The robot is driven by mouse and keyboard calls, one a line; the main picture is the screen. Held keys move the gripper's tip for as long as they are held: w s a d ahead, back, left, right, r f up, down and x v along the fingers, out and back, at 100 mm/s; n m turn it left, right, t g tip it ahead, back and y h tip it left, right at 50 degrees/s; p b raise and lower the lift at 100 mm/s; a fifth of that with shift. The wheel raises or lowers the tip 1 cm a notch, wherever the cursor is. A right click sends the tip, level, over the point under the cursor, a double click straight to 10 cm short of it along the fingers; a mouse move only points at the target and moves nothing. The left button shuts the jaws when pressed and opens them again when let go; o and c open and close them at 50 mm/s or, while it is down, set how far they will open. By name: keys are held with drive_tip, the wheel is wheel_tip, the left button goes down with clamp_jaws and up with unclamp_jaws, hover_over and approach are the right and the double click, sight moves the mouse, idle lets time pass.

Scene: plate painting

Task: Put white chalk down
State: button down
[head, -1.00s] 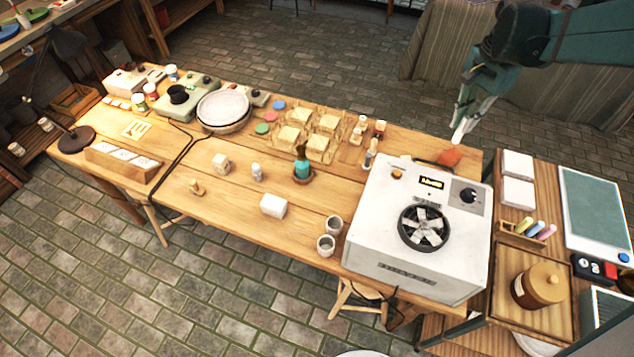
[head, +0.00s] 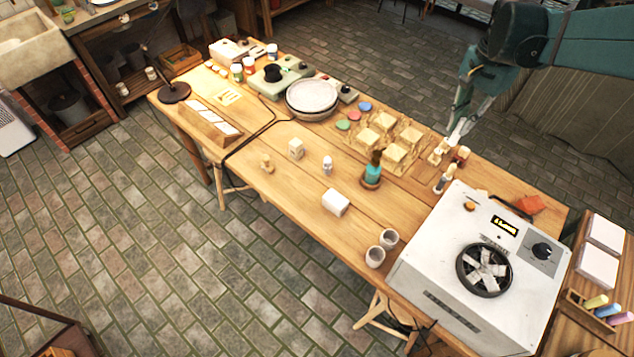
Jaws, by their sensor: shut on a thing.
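My gripper (head: 466,112) is at the upper right of the head view, pointing down. It is shut on a white chalk (head: 457,132), whose lower end shows below the fingers. In the picture the chalk overlaps the back edge of the wooden table, close to small wooden pieces (head: 440,150). I cannot tell how high it is above them. A wooden chalk holder (head: 578,309) at the lower right holds yellow, blue and pink chalks (head: 607,310).
A large white machine with a fan (head: 440,270) fills the table's right end. A teal bottle (head: 373,172), two grey cups (head: 382,248), a white block (head: 335,202) and wooden frames (head: 395,150) stand on the table. The front middle of the table (head: 290,205) is mostly clear.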

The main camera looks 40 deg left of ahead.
drive_tip(key=s+a+n, duration=0.2)
drive_tip(key=s+a, duration=0.6)
drive_tip(key=a, duration=0.5)
drive_tip(key=s+a+n+b, duration=0.1)
drive_tip(key=s+a+n, duration=0.2)
drive_tip(key=s+a, duration=0.7)
drive_tip(key=s+a+n, duration=0.2)
drive_tip(key=s+a, duration=0.4)
drive_tip(key=a, duration=0.9)
wheel_tip(320, 180, down, 18)
drive_tip(key=shift+n, duration=0.3)
drive_tip(key=shift+s, duration=0.1)
wheel_tip(320, 180, down, 6)
drive_tip(key=b, duration=0.1)
drive_tip(key=shift+f, duration=0.15)
drive_tip(key=shift+f, duration=1.75)
drive_tip(key=shift+f+b, duration=0.15)
drive_tip(key=shift+b, duration=0.2)
